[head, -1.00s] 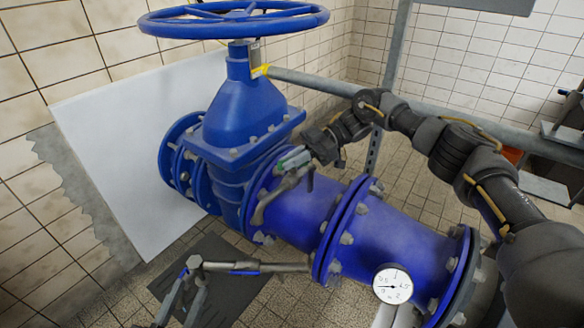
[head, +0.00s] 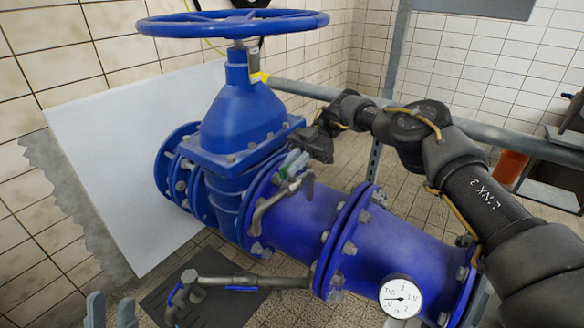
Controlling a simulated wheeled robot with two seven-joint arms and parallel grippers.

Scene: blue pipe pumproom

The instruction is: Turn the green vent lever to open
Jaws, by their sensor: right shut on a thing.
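The green vent lever (head: 291,164) sits on a small metal valve (head: 268,205) on the blue pipe, beside the flange of the big blue valve. It points up and to the right, tilted. My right gripper (head: 302,156) is shut on the lever's upper end; its fingertips are small and partly hidden. My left gripper (head: 111,312) shows at the bottom left edge, its two grey fingertips apart with nothing between them. It is well away from the lever.
The blue valve body (head: 236,125) with its handwheel (head: 232,24) stands left of the lever. A pressure gauge (head: 400,297) is on the pipe at right. A grey rail (head: 470,129) runs behind my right arm. A lower side pipe (head: 235,281) lies near my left gripper.

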